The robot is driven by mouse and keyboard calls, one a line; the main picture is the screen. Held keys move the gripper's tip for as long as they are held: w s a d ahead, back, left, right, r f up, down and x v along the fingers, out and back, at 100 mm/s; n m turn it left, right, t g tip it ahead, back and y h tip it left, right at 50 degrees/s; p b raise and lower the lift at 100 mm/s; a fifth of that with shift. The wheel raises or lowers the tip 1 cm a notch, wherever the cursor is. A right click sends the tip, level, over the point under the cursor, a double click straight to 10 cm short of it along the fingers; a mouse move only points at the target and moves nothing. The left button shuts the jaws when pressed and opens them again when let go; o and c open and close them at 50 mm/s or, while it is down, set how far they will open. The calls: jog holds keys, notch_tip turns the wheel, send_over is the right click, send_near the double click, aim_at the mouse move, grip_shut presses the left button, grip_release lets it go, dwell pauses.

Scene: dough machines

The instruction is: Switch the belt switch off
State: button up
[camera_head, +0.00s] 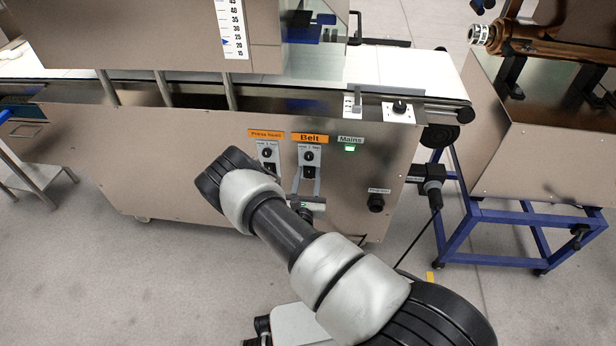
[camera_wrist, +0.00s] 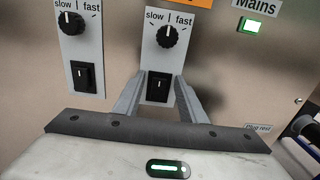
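The belt switch (camera_wrist: 158,88) is a black rocker on a white plate, below the belt speed knob (camera_wrist: 166,37). In the head view the orange Belt label (camera_head: 310,138) is above this panel. My gripper (camera_wrist: 160,80) is open and empty, its two grey fingers pointing at the panel, one on each side of the switch. I cannot tell whether the fingertips touch the plate. The lower edge of the switch is close to the gripper body in the picture. Which way the rocker is tipped is not clear. In the head view my gripper (camera_head: 308,184) is partly hidden by my arm.
The press panel with its own knob (camera_wrist: 71,22) and black rocker (camera_wrist: 82,77) is just left. The green Mains light (camera_wrist: 251,26) is lit at the right. A black plug (camera_head: 430,186) and cable stick out at the machine's right. The conveyor belt (camera_head: 400,68) runs above.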

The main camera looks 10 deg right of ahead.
grip_shut()
jog(key=shift+s+f+t, duration=0.15)
jog(key=shift+f+t, duration=0.2)
jog(key=shift+t, duration=0.25)
jog(key=shift+s+a+f+t+h, duration=0.15)
jog(key=shift+t+h, duration=0.2)
jog(key=shift+t, duration=0.4)
jog(key=shift+w+d+f+t+h, duration=0.15)
jog(key=shift+t+h, duration=0.2)
jog(key=shift+t, duration=0.4)
jog(key=shift+s+a, duration=0.1)
grip_release()
